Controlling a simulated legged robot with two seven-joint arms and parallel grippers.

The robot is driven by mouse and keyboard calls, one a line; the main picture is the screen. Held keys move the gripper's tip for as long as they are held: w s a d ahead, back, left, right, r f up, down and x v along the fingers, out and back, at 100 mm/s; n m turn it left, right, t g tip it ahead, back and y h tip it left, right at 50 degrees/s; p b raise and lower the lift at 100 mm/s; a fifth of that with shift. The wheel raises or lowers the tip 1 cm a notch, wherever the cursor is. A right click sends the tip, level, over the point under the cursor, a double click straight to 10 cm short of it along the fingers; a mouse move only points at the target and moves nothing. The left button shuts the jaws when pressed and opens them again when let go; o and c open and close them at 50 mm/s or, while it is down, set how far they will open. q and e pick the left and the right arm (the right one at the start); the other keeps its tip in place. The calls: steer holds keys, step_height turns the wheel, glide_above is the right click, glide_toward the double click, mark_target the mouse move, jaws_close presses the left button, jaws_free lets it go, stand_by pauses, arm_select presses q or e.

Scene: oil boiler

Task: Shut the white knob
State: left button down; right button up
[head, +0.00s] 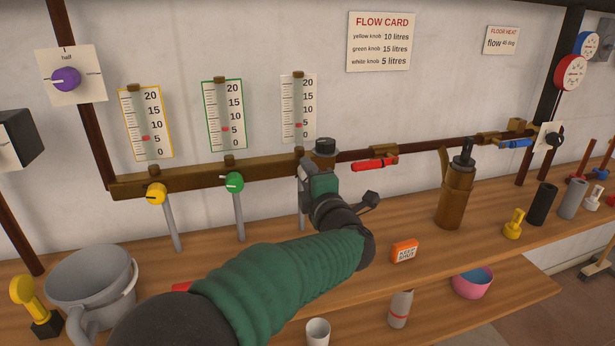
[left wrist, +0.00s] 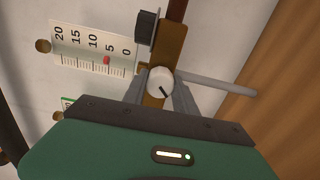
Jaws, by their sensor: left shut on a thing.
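The white knob (left wrist: 160,82) shows in the left wrist view, on the brass manifold below its gauge, with a dark pointer line slanting across its face. My left gripper (left wrist: 163,97) is shut on it, one finger on each side. In the head view my left gripper (head: 306,172) covers the knob. The white-framed gauge (head: 299,105) above it has its red marker near 5; the same gauge shows in the left wrist view (left wrist: 92,50). The flow card (head: 381,42) reads white knob 5 litres. My right gripper is not in view.
The yellow knob (head: 156,194) and green knob (head: 235,182) sit to the left on the same manifold (head: 190,176). A red-handled valve (head: 374,164) is right of my gripper.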

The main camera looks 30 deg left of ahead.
arm_select(q)
steer(key=shift+w+d, duration=0.1)
steer(key=c, duration=1.2)
jaws_free()
steer(key=shift+f, duration=0.1)
steer(key=shift+c, duration=0.2)
steer(key=shift+o, duration=1.2)
steer(key=shift+w+f, duration=0.1)
steer(key=shift+w, duration=0.15)
steer(key=shift+s, duration=0.1)
steer(key=shift+s, duration=0.1)
steer(key=p+v, duration=0.2)
steer(key=v, duration=1.4)
steer(key=shift+s+d+p, duration=0.2)
steer(key=shift+s+p, duration=0.05)
steer(key=shift+p, duration=0.1)
